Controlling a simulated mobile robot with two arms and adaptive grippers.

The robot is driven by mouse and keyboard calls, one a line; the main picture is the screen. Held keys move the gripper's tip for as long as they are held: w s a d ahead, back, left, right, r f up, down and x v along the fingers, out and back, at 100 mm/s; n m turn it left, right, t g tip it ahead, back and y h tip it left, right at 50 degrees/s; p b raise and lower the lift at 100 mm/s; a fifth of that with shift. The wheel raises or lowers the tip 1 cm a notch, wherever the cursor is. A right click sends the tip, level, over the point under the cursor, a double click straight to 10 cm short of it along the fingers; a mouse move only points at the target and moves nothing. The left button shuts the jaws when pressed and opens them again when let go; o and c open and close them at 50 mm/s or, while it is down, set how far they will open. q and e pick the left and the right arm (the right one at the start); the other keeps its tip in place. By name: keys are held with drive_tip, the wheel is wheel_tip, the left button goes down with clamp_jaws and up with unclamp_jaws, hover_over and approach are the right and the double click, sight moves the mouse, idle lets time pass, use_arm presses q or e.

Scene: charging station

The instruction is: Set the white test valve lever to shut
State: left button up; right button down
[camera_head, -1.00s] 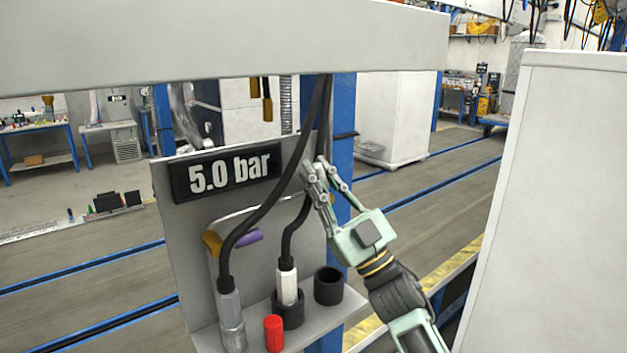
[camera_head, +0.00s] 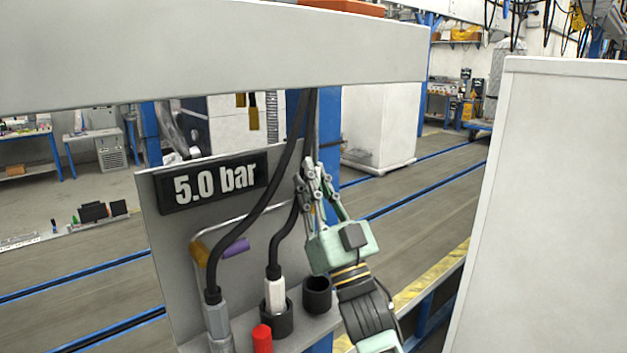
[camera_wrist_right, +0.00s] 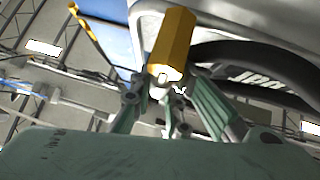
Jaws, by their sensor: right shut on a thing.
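My right gripper (camera_head: 313,172) is at the right edge of the grey panel (camera_head: 152,220), beside the hanging black hoses, with its fingers drawn together. In the right wrist view my right gripper (camera_wrist_right: 160,95) has a small white piece (camera_wrist_right: 162,79) between its fingertips. I take this as part of the white test valve lever; the rest of the lever is hidden by the fingers. A yellow six-sided grip (camera_wrist_right: 172,42) stands right behind the fingertips there. The display (camera_head: 213,183) reads 5.0 bar. My left gripper is out of view.
A white-bodied plug (camera_head: 275,293) sits in a black socket; an empty black socket (camera_head: 317,294) is beside it. A grey plug (camera_head: 217,320) and a red cap (camera_head: 262,338) are nearby. A pale beam (camera_head: 200,50) crosses above; a white cabinet (camera_head: 555,200) stands right.

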drive_tip(key=shift+f, duration=0.1)
drive_tip(key=c, duration=1.7)
unclamp_jaws()
drive_tip(key=shift+d, duration=0.1)
drive_tip(key=v, duration=1.2)
